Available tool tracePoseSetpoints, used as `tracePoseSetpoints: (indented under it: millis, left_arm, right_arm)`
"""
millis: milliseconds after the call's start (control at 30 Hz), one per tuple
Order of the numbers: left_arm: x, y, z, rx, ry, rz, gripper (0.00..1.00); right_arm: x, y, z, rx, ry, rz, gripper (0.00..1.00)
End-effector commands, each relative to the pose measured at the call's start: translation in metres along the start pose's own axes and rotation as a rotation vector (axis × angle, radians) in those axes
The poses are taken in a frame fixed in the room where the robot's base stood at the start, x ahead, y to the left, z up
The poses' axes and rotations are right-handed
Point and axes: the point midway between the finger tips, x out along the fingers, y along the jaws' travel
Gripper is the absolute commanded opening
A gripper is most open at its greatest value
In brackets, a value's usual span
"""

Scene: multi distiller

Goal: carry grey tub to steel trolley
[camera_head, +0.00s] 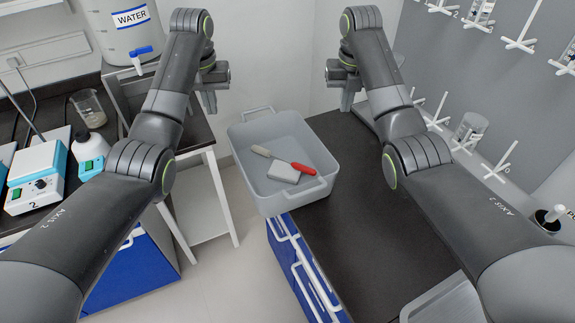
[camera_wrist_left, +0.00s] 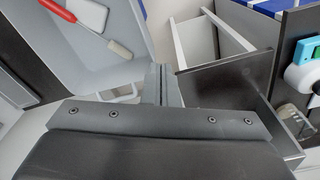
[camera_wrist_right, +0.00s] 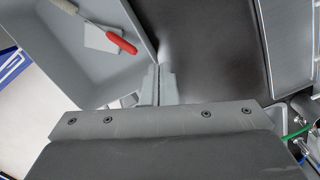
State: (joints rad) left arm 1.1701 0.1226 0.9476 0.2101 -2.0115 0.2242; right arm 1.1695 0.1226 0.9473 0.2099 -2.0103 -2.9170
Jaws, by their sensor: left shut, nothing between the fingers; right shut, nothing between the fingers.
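The grey tub (camera_head: 254,187) sits at the left end of the black bench top, partly over its edge, with a handle at each end. Inside lie a red-handled brush (camera_head: 281,159) and a pale block (camera_head: 284,173). The tub also shows in the left wrist view (camera_wrist_left: 112,60) and the right wrist view (camera_wrist_right: 60,55). My left gripper (camera_head: 211,108) is shut and empty, beyond the tub on its left. My right gripper (camera_head: 346,104) is shut and empty, beyond the tub on its right. I cannot make out a steel trolley for certain.
A white-framed stand with a dark top (camera_head: 188,132) is left of the tub. A water container (camera_head: 125,38) and a left bench with a blue-white device (camera_head: 37,172) are further left. A metal tray (camera_head: 445,303) lies front right. The bench right of the tub is clear.

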Motion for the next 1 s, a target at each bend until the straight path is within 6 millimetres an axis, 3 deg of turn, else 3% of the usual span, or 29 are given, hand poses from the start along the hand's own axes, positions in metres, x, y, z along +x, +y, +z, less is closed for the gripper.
tracePoseSetpoints:
  millis: [300,467,1000]
  left_arm:
    - [0.001,0.0,0.0,0.0,0.0,0.0,0.0]
    - [0.015,0.0,0.0,0.0,-0.002,0.0,0.0]
    - [0.117,0.0,0.001,0.001,-0.003,0.0,0.0]
  right_arm:
    - [0.001,0.0,0.0,-0.002,0.0,0.0,0.0]
    - [0.014,0.0,-0.001,-0.002,0.003,0.0,0.0]
    - [0.117,0.0,-0.001,-0.001,0.004,-0.001,0.0]
